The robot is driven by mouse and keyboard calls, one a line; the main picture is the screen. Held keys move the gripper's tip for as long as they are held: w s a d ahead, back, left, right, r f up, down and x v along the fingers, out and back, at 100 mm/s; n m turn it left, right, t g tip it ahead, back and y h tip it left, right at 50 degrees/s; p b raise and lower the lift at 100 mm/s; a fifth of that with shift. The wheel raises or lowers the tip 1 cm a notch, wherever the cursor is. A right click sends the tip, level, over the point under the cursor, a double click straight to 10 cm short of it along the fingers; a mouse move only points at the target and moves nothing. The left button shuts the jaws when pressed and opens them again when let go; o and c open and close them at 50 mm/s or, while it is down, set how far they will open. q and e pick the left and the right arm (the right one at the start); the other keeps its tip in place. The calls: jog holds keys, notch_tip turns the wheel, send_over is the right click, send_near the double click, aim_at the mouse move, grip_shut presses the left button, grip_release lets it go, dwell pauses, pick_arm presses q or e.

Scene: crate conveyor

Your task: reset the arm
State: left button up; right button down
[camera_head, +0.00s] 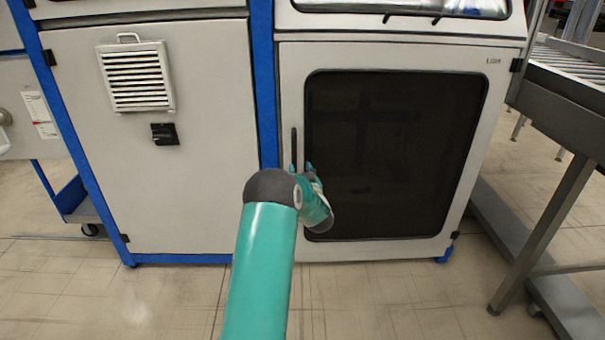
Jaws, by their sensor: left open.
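My left arm (264,262), teal with a dark grey joint, reaches forward from the bottom of the head view. My left gripper (309,167) is at its far end, open, with only its small teal fingertips showing past the wrist. The fingertips are at the lower end of a dark vertical door handle (294,146). I cannot tell whether they touch it or are apart from it. The handle is on a closed white cabinet door (400,56) with a dark window (400,140). My right gripper is not in view.
A grey panel (200,160) with a vent (136,77) and a black switch (164,134) is on the left. A blue frame post (265,90) stands between the panels. A conveyor (565,85) on metal legs is at the right. Tiled floor is clear in front.

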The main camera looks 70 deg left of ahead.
pick_arm(q)
jog(key=shift+s+d, duration=0.1)
jog(key=shift+d, duration=0.65)
